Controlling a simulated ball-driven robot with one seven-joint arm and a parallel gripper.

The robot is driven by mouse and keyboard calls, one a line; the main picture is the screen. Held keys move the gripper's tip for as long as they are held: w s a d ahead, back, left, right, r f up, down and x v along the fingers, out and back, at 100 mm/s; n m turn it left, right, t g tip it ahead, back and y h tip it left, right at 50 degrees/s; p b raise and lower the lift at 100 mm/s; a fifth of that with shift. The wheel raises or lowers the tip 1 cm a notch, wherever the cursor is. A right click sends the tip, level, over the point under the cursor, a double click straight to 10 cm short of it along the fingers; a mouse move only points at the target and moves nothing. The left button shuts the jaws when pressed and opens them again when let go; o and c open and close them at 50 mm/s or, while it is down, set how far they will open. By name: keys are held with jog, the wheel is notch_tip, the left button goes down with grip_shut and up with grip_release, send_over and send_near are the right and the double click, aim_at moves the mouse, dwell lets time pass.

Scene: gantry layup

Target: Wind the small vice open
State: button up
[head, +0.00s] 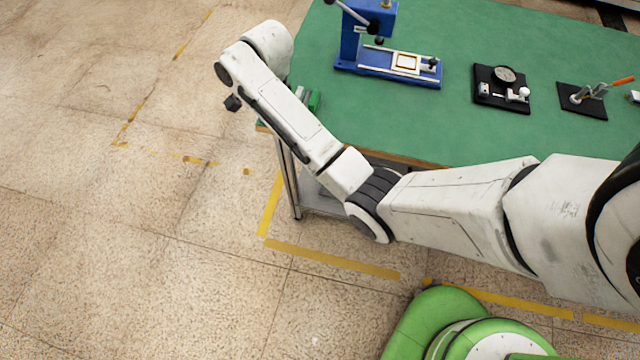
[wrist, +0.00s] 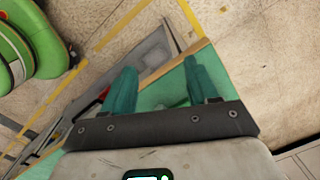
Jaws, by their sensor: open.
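The green table top (head: 460,125) carries a blue press (head: 390,72), a dial gauge on a black plate (head: 503,90) and a toggle clamp (head: 585,97). A grey lower shelf (head: 322,203) is under the table. The tiled floor at left is clear.

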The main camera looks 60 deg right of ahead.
jog(key=s+a+f+n+b, duration=0.1)
jog(key=s+a+f+n, duration=0.1)
jog(key=s, duration=0.4)
jog(key=s+a+f+n+b, duration=0.1)
jog(key=s+a+f+n, duration=0.2)
jog(key=s+n, duration=0.3)
jog(key=s+a+f+n+b, duration=0.1)
jog(key=s+a+f+n, duration=0.2)
jog(key=s+f+n, duration=0.1)
jog(key=shift+s+f+n, duration=0.3)
jog(key=shift+s+n, duration=0.2)
jog(key=shift+s, duration=0.9)
